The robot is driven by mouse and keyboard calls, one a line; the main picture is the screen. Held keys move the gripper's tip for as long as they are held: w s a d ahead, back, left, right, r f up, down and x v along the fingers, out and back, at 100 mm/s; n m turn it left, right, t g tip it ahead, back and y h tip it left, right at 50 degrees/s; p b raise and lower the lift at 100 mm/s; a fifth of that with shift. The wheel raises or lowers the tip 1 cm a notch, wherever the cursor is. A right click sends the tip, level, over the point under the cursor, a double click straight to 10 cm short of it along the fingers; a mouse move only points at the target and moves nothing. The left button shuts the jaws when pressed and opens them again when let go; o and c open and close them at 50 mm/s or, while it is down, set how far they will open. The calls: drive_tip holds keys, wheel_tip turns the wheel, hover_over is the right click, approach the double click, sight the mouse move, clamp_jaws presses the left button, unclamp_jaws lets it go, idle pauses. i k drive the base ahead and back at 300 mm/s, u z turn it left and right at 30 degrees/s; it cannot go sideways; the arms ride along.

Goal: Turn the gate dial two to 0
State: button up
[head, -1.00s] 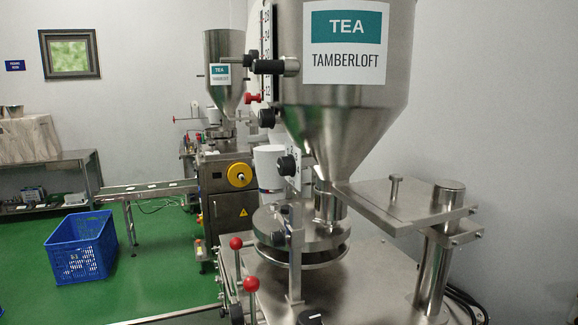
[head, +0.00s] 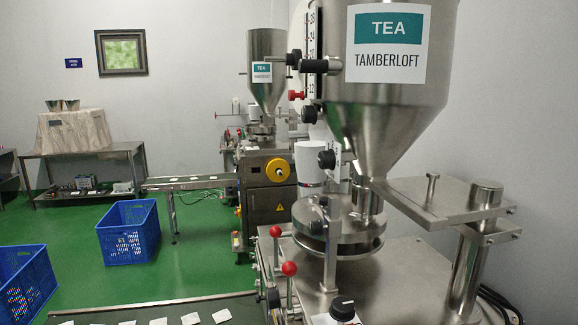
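The near teabag packer has a steel hopper (head: 385,100) labelled TEA TAMBERLOFT. Several black knobs show on it. One knob (head: 326,159) sits beside a small numbered scale, next to a white cylinder (head: 310,163). Another knob (head: 310,114) is at the foot of the tall numbered strip (head: 311,45). A black dial with a pale mark (head: 343,308) is on the machine top at the bottom edge. I see no label naming gate dial two, and its setting cannot be read. My gripper is not in view.
A second packer (head: 270,195) with a yellow handwheel (head: 278,170) stands behind. Two red-knobbed levers (head: 289,268) rise at the near packer's front. A conveyor (head: 130,312) with white teabags crosses the lower left. Blue crates (head: 128,243) stand on the green floor.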

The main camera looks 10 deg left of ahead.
sight(326, 160)
drive_tip(key=u, duration=0.35)
drive_tip(key=k, duration=0.45)
drive_tip(key=u, duration=1.4)
drive_tip(key=i, duration=0.85)
drive_tip(key=u, duration=0.65)
drive_tip(key=i, duration=1.1)
drive_tip(key=z, duration=0.85)
drive_tip(key=i, duration=0.85)
drive_tip(key=z, duration=0.65)
